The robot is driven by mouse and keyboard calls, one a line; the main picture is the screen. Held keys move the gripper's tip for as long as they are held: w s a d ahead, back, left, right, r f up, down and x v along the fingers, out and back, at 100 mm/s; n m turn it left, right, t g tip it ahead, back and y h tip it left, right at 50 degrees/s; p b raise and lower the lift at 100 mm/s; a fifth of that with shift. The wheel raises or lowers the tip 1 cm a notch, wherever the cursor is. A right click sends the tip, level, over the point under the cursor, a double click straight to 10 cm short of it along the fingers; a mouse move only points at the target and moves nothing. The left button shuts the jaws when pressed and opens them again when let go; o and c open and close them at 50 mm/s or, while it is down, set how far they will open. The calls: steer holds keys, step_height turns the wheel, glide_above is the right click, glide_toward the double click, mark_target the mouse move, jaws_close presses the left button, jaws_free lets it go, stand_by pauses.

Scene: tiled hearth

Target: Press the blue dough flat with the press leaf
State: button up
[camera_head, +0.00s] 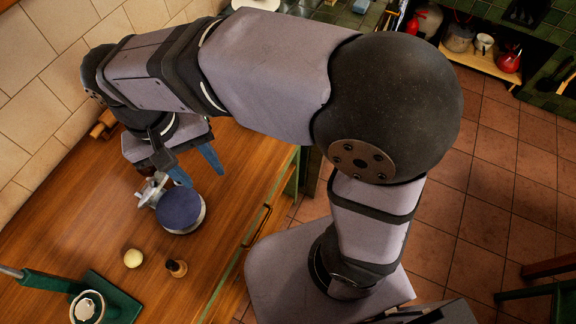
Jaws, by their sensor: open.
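My gripper (197,168) is open above the wooden worktop, its two blue fingers spread apart and pointing down, with nothing seen between them. Just below and in front of it stands a round metal device (189,227) with silver fittings on its left side. I take it for the press, but cannot make out its leaf clearly. A flat dark-blue disc (180,209) covers its top; I cannot tell whether this is the blue dough or part of the device. The left finger is close to the disc's far edge; contact is unclear.
A green stand (119,297) with a round cup is at the lower left. A wooden roller (103,124) lies by the tiled wall.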

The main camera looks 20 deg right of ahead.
steer(key=d+f, duration=0.5)
steer(key=d, duration=0.4)
steer(key=d+f+y, duration=0.1)
steer(key=d+f, duration=0.4)
steer(key=d, duration=0.4)
steer(key=shift+f+y, duration=0.15)
steer(key=shift+y, duration=0.15)
steer(key=shift+c, duration=0.6)
